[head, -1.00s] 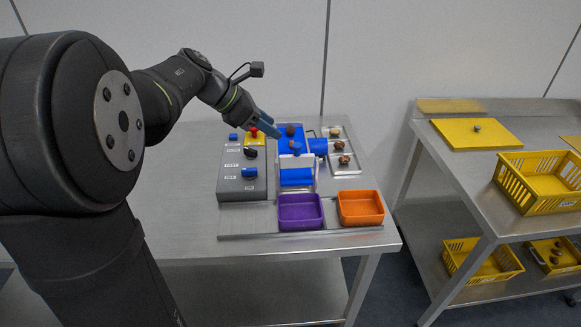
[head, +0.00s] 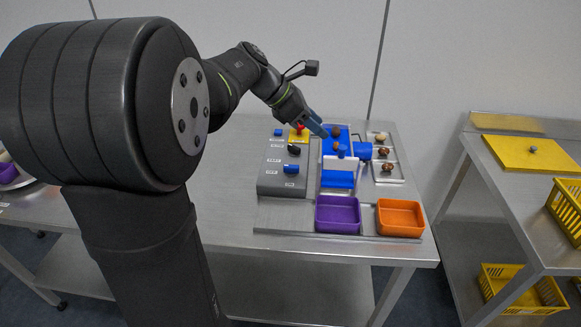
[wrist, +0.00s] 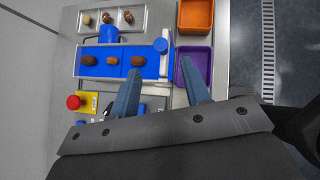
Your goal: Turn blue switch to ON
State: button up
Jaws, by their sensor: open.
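A grey control box (head: 282,181) stands on the table. It carries a larger blue switch (head: 291,168) near its front, a black knob (head: 293,150), a small blue switch (head: 278,132) at its back left, and a red button (head: 300,127) on a yellow base. The labels are too small to read. My gripper (head: 321,131) is above the back of the blue conveyor, to the right of the red button. In the wrist view my gripper (wrist: 160,67) is open, with nothing between its blue fingers. There the fingers and gripper body hide most of the box.
The blue conveyor (wrist: 152,66) carries several dates, with a blue cylinder (head: 363,150) beside it. Sample trays (head: 388,178) with dates stand right. A purple bin (head: 338,228) and an orange bin (head: 400,231) stand in front. A yellow crate (head: 515,291) is on the side cart.

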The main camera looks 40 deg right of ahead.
jog(key=m, duration=0.3)
jog(key=w+m+y, duration=0.1)
jog(key=shift+d+f+m, duration=0.2)
jog(key=shift+f+m, duration=0.1)
jog(key=shift+f, duration=0.05)
jog(key=m+t+y, duration=0.4)
jog(key=m+y, duration=0.3)
jog(key=m, duration=2.7)
send_over(291, 166)
jog(key=f, duration=0.2)
notch_tip(291, 166, down, 17)
jog(key=shift+d+f, duration=0.1)
grip_shut()
